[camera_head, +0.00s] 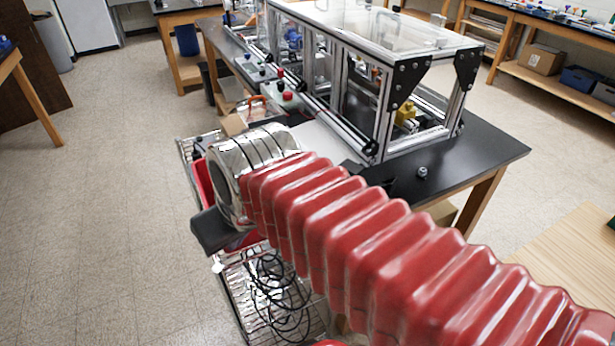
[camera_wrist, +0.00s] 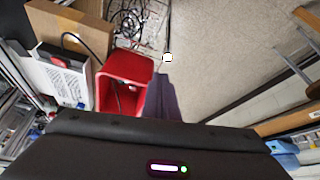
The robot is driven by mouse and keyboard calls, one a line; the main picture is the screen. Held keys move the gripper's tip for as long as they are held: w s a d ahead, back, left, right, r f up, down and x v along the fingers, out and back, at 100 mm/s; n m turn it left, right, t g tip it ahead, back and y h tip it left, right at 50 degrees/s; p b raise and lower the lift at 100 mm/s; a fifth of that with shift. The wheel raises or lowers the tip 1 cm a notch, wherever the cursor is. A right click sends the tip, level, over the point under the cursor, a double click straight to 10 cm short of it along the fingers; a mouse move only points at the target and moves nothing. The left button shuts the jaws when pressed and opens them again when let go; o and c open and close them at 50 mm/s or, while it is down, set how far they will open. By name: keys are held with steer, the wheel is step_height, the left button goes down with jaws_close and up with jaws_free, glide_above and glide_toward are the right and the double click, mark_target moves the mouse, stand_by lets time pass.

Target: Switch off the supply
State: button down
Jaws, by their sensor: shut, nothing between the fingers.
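In the head view a black part at the end of my arm (camera_head: 213,230) shows past the silver cuff; the fingertips are not clear there. In the head view, a light control box with a red button (camera_head: 287,97) sits on the black table.
A red bin (camera_wrist: 122,75) lies just left of my gripper, beside a cardboard box (camera_wrist: 70,30). A wire cart with black cables (camera_head: 270,300) is below my arm. An aluminium-framed enclosure (camera_head: 385,90) stands on the black table (camera_head: 480,150). The floor at left is clear.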

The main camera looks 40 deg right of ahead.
steer(key=w+d+r+m, duration=0.1)
steer(key=w+d+r, duration=0.1)
steer(key=d, duration=1.1)
steer(key=w+d+r+m+g, duration=0.1)
steer(key=w+d+r, duration=0.2)
steer(key=d, duration=1)
steer(key=shift+d+r+m+g, duration=0.3)
steer(key=shift+d+r+m, duration=0.1)
steer(key=shift+r, duration=0.3)
steer(key=shift+a+f, duration=0.1)
steer(key=x, duration=0.4)
steer(key=a+x, duration=0.1)
steer(key=x, duration=0.8)
steer(key=shift+s+a+f, duration=0.2)
steer(key=shift+s+f, duration=0.1)
steer(key=shift+f, duration=0.15)
